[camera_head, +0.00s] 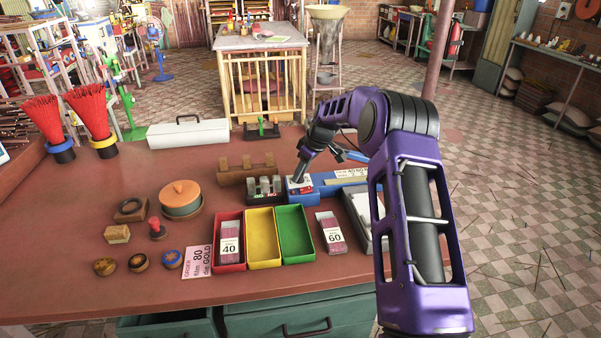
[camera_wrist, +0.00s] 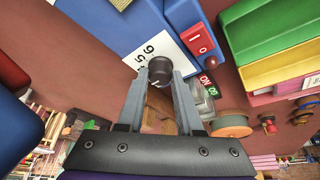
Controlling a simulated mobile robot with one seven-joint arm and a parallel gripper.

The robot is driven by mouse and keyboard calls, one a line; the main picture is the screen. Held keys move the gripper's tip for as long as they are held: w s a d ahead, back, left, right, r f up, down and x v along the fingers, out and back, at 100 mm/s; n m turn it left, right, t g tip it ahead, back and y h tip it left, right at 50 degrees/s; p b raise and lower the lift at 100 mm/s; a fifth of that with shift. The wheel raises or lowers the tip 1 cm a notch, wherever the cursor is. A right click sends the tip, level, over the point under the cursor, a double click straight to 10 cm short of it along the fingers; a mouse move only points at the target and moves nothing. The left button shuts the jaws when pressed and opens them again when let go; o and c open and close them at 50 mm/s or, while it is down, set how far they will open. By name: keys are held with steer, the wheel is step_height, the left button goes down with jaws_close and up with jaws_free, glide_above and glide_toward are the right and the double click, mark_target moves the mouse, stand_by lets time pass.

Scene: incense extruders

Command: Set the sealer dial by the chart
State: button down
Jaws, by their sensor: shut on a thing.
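The blue sealer (camera_head: 303,187) stands at the back of the bench, right of center. In the wrist view its white dial face (camera_wrist: 146,46) shows a 6 and a 5, and a red switch (camera_wrist: 198,42) is beside it. My gripper (camera_head: 299,178) reaches down to the sealer. In the wrist view my gripper (camera_wrist: 161,78) is shut on the black dial knob (camera_wrist: 160,66), which has a pale mark. A pink order card (camera_head: 198,262) reads 80 and GOLD. A printed strip (camera_head: 352,174), too small to read fully, is behind the sealer's right part.
Red (camera_head: 230,266), yellow (camera_head: 262,262) and green (camera_head: 295,258) trays stand in front of the sealer. A packet marked 60 (camera_head: 331,234) lies to their right. Small dark-based blocks (camera_head: 264,187) are close on the sealer's left.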

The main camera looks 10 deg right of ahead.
steer(key=shift+a+f+m+h+b, duration=0.1)
steer(key=shift+m+h+b, duration=0.2)
steer(key=shift+m+b, duration=0.5)
steer(key=shift+m+t+h, duration=0.4)
steer(key=shift+m+h, duration=0.1)
steer(key=shift+m, duration=0.9)
steer(key=c, duration=0.6)
jaws_free()
steer(key=shift+o, duration=0.2)
